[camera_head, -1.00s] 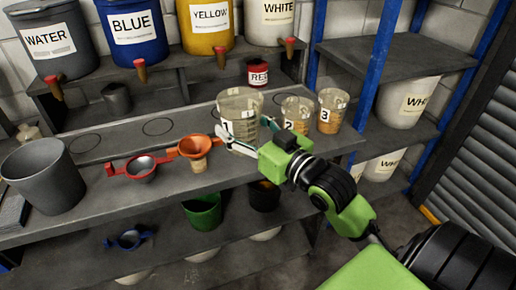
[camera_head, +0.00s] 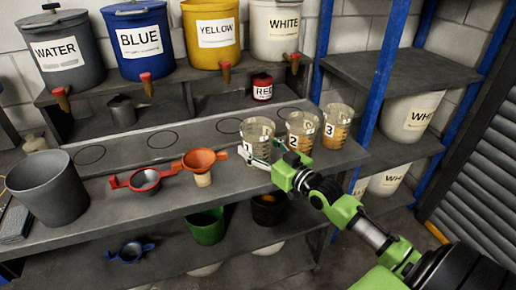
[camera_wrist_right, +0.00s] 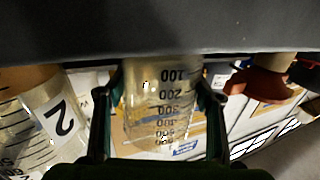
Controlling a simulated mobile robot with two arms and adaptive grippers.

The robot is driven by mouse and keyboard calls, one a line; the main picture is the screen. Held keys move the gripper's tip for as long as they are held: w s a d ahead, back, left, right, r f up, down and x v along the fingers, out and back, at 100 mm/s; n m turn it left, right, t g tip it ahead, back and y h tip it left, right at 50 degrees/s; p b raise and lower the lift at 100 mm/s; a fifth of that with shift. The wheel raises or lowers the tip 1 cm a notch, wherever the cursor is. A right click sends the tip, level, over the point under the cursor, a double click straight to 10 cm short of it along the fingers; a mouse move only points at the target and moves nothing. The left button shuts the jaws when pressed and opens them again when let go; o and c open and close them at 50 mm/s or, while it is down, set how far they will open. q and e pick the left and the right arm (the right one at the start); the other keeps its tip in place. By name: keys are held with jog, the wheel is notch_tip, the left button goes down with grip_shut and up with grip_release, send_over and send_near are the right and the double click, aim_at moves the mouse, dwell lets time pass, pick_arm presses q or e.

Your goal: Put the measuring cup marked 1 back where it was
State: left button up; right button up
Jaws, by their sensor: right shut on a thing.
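Measuring cup 1 (camera_head: 257,139) is clear, looks near empty and stands upright at the left end of a row of cups on the grey shelf. My right gripper (camera_head: 259,160) is shut around its lower part. In the right wrist view the cup (camera_wrist_right: 158,100) sits between both fingers (camera_wrist_right: 158,118), with its scale upside down. I cannot tell whether its base touches the shelf. Measuring cup 2 (camera_head: 302,132) and measuring cup 3 (camera_head: 337,127) stand to its right, with orange-brown contents. Cup 2 also shows in the wrist view (camera_wrist_right: 52,120). My left gripper is out of view.
An orange funnel (camera_head: 203,161) stands close left of cup 1, and a red-handled funnel (camera_head: 146,180) beyond it. A grey bucket (camera_head: 48,190) is at the left. The shelf (camera_head: 215,143) behind has several empty drawn circles. Labelled paint buckets (camera_head: 212,35) line the back.

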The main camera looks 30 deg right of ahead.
jog(key=shift+f, duration=0.4)
jog(key=shift+f, duration=0.1)
jog(key=o, duration=1.4)
jog(key=shift+s, duration=0.55)
jog(key=s, duration=0.3)
jog(key=s+d, duration=0.1)
jog(key=s, duration=0.3)
jog(key=s+b, duration=0.1)
jog(key=s, duration=0.3)
jog(key=shift+d, duration=0.15)
